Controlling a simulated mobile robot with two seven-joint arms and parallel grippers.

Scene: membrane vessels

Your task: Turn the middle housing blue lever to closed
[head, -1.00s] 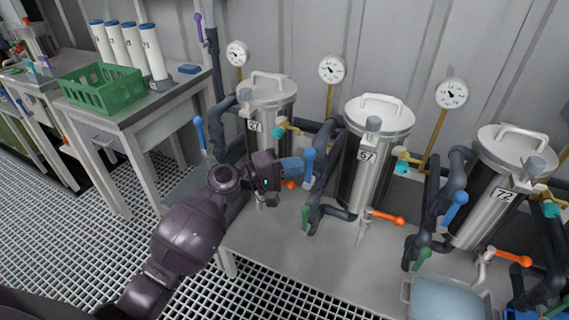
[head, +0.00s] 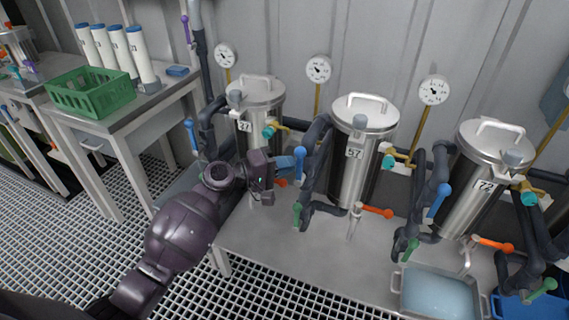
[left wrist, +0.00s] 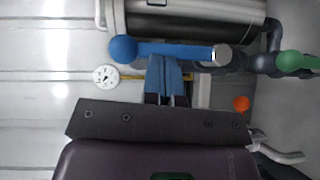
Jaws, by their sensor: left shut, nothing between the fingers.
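The middle housing (head: 352,180) is a steel vessel labelled 57. Its blue lever (head: 299,160) stands upright on the dark pipe at the housing's left. My left gripper (head: 286,166) is shut and empty, its blue fingertips right beside the lever on its left. In the left wrist view the same blue lever (left wrist: 170,49) lies across the picture, just beyond the shut fingertips (left wrist: 164,72). I cannot tell whether they touch. My right gripper is not in view.
Housing 27 (head: 262,101) stands left and housing 72 (head: 467,187) right, each with a blue lever. A green lever (head: 297,214) and an orange lever (head: 377,211) are near the middle housing. A water tray (head: 438,292) stands at front right. A green crate (head: 92,94) sits on the left table.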

